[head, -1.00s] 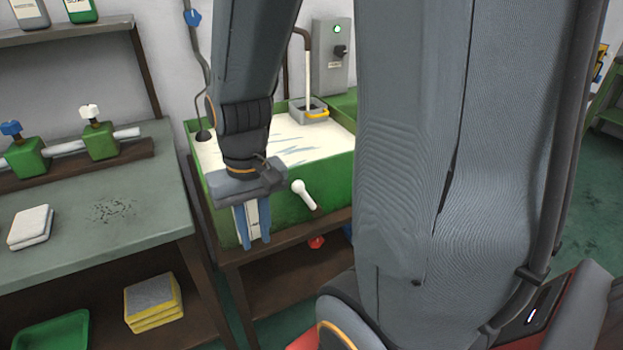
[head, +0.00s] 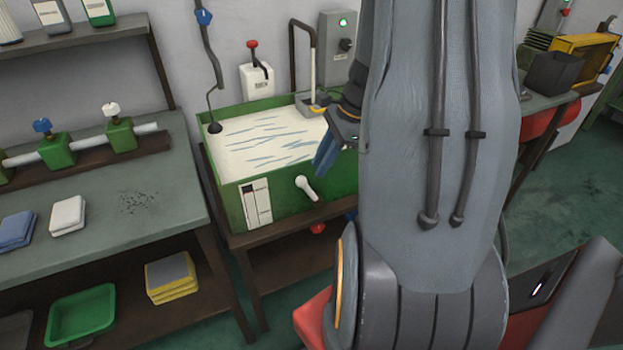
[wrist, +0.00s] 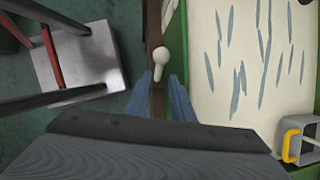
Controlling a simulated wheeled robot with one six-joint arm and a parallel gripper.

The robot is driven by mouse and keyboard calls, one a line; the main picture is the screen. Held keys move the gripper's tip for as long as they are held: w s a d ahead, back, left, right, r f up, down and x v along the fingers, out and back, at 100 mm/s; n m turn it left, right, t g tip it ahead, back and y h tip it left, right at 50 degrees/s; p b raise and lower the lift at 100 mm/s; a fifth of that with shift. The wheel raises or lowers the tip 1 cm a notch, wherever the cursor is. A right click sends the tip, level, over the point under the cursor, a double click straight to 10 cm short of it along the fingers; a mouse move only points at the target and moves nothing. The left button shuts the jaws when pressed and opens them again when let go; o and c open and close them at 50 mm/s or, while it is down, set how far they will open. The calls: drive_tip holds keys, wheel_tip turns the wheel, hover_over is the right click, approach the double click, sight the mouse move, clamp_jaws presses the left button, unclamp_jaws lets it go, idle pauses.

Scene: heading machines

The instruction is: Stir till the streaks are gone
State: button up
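A green tank (head: 290,200) holds creamy white fluid (head: 250,128) with many blue-grey streaks across it; the fluid also shows in the wrist view (wrist: 220,100). A white-knobbed lever (head: 308,187) sticks out from the tank's front wall. In the wrist view the lever (wrist: 159,62) appears beyond and between my fingertips, not gripped. My gripper (head: 326,153) has blue fingers and hangs near the tank's right end, partly hidden by my arm. In the wrist view my gripper (wrist: 162,98) is open and empty. A grey metal block with a yellow handle (head: 316,107) sits at the tank's back right corner.
A control box with a green light (head: 337,45) and a white box with a red-knobbed lever (head: 257,80) are behind the tank. A black-ended hanging rod (head: 214,127) reaches the back left corner. A workbench (head: 165,185) stands left. My arm hides the right.

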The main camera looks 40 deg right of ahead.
sight(310, 192)
drive_tip(key=shift+p+x, duration=0.3)
drive_tip(key=shift+x, duration=3.25)
drive_tip(key=shift+a, duration=0.1)
clamp_jaws()
